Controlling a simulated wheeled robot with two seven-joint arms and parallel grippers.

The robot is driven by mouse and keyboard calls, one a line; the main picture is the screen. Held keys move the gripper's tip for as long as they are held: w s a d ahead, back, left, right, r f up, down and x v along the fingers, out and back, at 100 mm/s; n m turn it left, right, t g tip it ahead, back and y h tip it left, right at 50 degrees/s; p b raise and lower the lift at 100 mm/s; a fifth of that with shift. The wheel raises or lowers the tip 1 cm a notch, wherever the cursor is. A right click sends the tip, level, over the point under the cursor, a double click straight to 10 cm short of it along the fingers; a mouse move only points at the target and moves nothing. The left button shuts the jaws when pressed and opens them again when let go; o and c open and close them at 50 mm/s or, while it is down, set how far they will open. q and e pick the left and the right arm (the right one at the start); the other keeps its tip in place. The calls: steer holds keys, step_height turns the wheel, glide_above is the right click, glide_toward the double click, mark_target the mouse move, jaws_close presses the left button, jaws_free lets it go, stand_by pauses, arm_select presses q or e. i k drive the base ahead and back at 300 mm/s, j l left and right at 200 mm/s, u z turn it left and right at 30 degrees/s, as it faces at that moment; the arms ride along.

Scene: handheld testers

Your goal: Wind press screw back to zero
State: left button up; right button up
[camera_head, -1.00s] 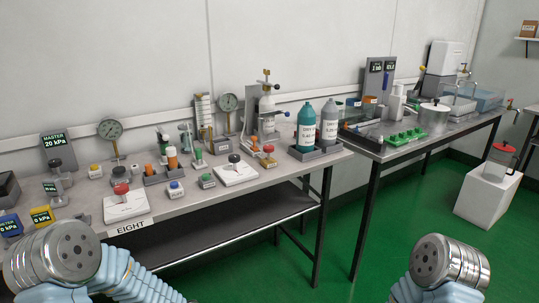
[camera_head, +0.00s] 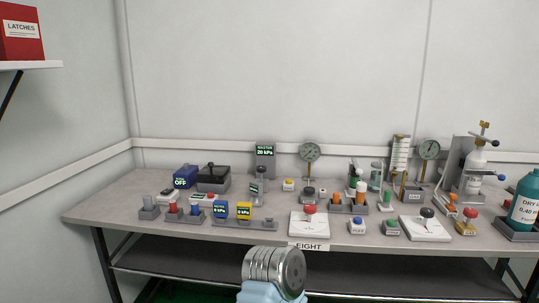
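Several candidates for the press with its screw stand on the bench (camera_head: 120,205), but I cannot tell which one it is. A small grey upright device (camera_head: 257,192) stands in front of the display reading MASTER 20 kPa (camera_head: 265,158). A metal joint of what looks like my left arm shows at the bottom middle, in front of the bench. Neither gripper's fingers are in view.
A white plate with a red knob (camera_head: 310,222) sits above the EIGHT label. Blue (camera_head: 221,209) and yellow (camera_head: 244,210) meters stand left of it. A teal bottle (camera_head: 525,205) is at the right edge. The bench's left end is clear. A red LATCHES box (camera_head: 20,32) is on a wall shelf.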

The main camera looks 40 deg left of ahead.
mark_target(261, 170)
steer(key=u, duration=1.4)
